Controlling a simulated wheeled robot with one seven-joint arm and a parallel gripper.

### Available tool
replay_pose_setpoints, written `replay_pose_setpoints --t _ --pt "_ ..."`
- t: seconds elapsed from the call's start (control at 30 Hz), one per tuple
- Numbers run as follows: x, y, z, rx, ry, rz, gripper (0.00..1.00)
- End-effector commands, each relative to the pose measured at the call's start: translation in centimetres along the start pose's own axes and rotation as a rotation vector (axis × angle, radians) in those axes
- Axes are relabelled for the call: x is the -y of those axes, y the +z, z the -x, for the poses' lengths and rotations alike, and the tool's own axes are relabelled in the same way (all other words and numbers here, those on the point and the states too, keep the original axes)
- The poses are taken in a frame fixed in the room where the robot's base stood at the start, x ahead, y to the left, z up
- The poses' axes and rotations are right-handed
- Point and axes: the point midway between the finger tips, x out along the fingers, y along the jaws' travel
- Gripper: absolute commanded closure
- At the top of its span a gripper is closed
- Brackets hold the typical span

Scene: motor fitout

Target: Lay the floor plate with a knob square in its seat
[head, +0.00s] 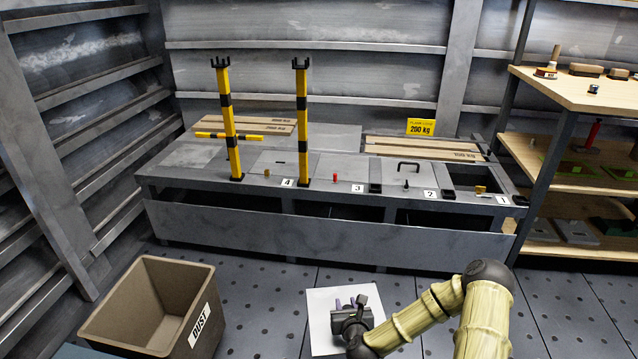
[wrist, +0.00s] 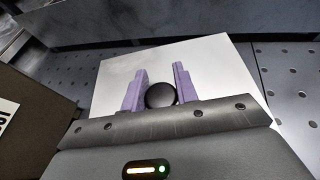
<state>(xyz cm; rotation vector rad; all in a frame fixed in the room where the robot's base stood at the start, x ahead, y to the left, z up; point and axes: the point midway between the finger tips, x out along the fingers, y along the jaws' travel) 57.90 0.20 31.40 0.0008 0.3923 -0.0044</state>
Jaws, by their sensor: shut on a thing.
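The floor plate (head: 322,337) is a pale, flat square at the front middle of the head view. It also fills much of the wrist view (wrist: 215,62), with a round black knob (wrist: 160,95) on its face. My gripper (head: 360,302) is over the plate, its purple fingers (wrist: 160,90) shut on the knob from both sides. I cannot tell how high the plate hangs above the floor. An open dark seat (head: 472,176) shows in the grey platform near the label 1, at its right end.
The grey platform (head: 330,230) runs along the back, with covered bays, a plate with a black handle (head: 408,166), and two yellow-black posts (head: 229,120). A brown dust bin (head: 125,300) stands at the left. A wooden shelf (head: 590,92) stands at the right.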

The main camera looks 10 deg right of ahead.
Motion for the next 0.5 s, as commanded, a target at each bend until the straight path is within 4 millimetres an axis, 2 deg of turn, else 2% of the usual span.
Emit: replay_pose_setpoints --t 0.27,0.5 --pt "-0.1 1.0 0.3 0.003 0.001 0.000 1.00" --pt "-0.1 5.0 2.0 0.003 0.003 0.001 1.00"
